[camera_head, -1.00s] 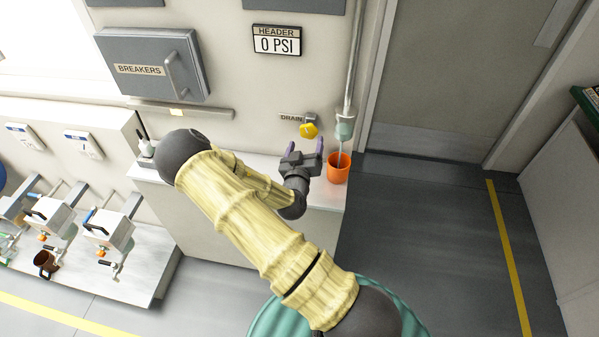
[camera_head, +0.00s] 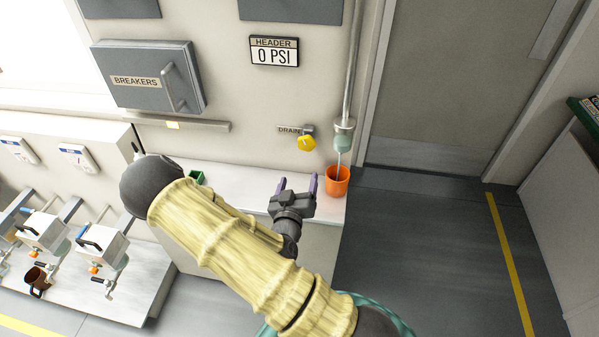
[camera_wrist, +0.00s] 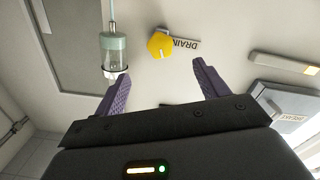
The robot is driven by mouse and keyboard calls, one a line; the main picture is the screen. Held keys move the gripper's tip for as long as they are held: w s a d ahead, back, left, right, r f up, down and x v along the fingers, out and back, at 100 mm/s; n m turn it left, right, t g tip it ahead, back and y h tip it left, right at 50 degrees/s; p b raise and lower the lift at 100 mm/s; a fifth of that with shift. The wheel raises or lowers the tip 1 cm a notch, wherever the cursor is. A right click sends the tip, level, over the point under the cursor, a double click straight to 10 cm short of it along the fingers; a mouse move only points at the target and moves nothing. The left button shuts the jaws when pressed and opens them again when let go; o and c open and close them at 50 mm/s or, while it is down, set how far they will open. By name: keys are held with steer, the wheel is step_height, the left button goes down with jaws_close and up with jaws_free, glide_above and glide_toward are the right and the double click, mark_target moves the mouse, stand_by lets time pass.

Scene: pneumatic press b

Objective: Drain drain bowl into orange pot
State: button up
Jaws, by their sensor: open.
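The drain bowl (camera_head: 344,134), a pale green and clear bowl under a vertical pipe, hangs on the wall; it also shows in the wrist view (camera_wrist: 116,52). The orange pot (camera_head: 337,183) stands upright below it on the counter's right end. A thin pale stream or tube runs from the bowl down into the pot. The yellow drain knob (camera_head: 306,143) sits on the wall left of the bowl, and in the wrist view (camera_wrist: 160,44) beside its label. My gripper (camera_head: 298,184) is open and empty, left of the pot and apart from the knob.
The white counter (camera_head: 240,188) is narrow, with a small green object (camera_head: 196,177) partly behind my arm. A gauge above reads HEADER 0 PSI (camera_head: 274,52). A grey breaker box (camera_head: 148,77) juts from the wall at left. Open floor (camera_head: 420,230) lies to the right.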

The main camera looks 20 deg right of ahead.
steer(key=s+a+f+m+g+y, duration=0.3)
steer(key=a+g+y, duration=0.3)
steer(key=g+y, duration=0.15)
steer(key=s+a+r+n+g+y, duration=0.2)
steer(key=s+r+n+g, duration=0.2)
steer(key=s+r, duration=0.6)
steer(key=shift+s+a+r+n+y, duration=0.25)
steer(key=shift+a+r+n+y, duration=0.1)
steer(key=shift+n, duration=0.35)
steer(key=shift+g, duration=0.25)
steer(key=shift+c, duration=0.4)
